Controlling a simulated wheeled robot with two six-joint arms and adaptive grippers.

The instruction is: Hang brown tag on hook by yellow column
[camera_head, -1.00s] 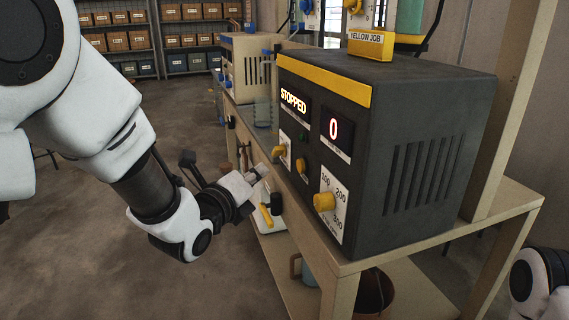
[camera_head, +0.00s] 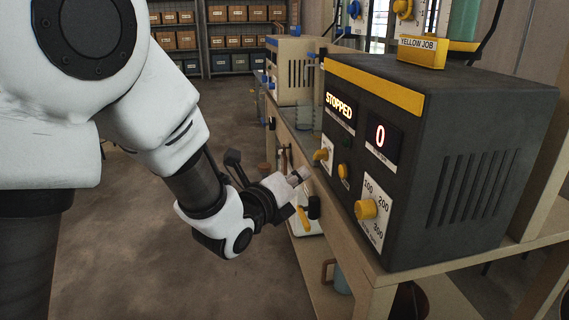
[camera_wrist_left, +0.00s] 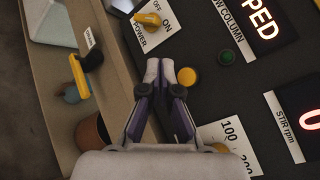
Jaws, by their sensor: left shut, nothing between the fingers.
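My left gripper (camera_head: 303,174) is shut and empty, close to the front of a dark control box (camera_head: 450,150). In the left wrist view its fingertips (camera_wrist_left: 169,72) are between the yellow power switch (camera_wrist_left: 148,20) and a round yellow button (camera_wrist_left: 189,77). A panel label (camera_wrist_left: 232,32) ends in "W COLUMN". I cannot make out a brown tag. My right gripper is out of view.
The box reads "STOPPED" and "0". A yellow dial (camera_head: 366,209) is low on its front. A blue mug (camera_head: 342,279) is on the lower shelf. Open floor (camera_head: 140,235) lies left of the bench.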

